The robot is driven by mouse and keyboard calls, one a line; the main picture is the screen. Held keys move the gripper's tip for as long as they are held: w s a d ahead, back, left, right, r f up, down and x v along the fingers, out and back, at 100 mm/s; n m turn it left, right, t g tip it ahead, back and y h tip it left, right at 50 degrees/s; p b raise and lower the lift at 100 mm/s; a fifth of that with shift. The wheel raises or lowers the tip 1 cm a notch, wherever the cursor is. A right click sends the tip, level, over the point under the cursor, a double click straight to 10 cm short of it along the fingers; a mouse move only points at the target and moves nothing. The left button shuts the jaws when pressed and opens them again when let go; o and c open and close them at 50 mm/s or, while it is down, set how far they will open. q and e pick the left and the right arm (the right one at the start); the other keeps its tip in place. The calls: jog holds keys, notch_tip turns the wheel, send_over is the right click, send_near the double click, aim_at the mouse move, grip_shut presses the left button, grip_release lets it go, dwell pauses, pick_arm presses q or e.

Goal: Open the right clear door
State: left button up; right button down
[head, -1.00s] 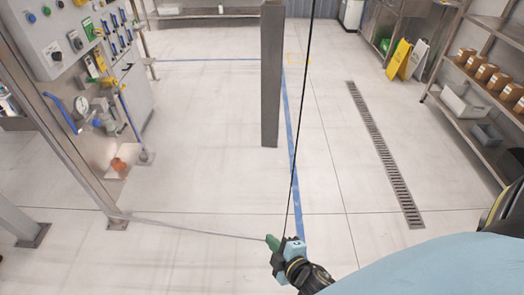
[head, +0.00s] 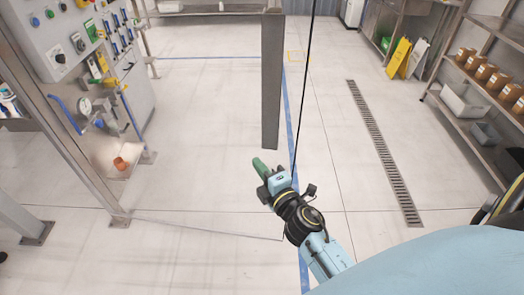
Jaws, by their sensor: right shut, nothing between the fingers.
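The right clear door is a see-through panel in the head view, hard to make out except by its edges. Its thin dark upright edge (head: 304,90) runs from the top of the picture down behind my right wrist. A faint bottom edge (head: 205,229) runs left to the steel post (head: 75,140). How far the door stands open is hard to tell. My right gripper (head: 258,165), with green fingers, is shut and empty. It is just left of the dark edge in the picture; whether it touches the panel is unclear. My left gripper is out of view.
A control panel (head: 80,40) with knobs and valves stands at the left behind the post. A grey column (head: 271,85) stands at centre back. Shelves (head: 480,100) with brown containers line the right. Yellow and white floor signs stand at back right. The middle floor is clear.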

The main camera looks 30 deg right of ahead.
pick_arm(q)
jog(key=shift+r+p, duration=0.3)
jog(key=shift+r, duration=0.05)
pick_arm(e)
jog(key=shift+w+d, duration=0.75)
jog(key=shift+w, duration=0.25)
jog(key=shift+w+d, duration=0.7)
jog(key=shift+w, duration=0.25)
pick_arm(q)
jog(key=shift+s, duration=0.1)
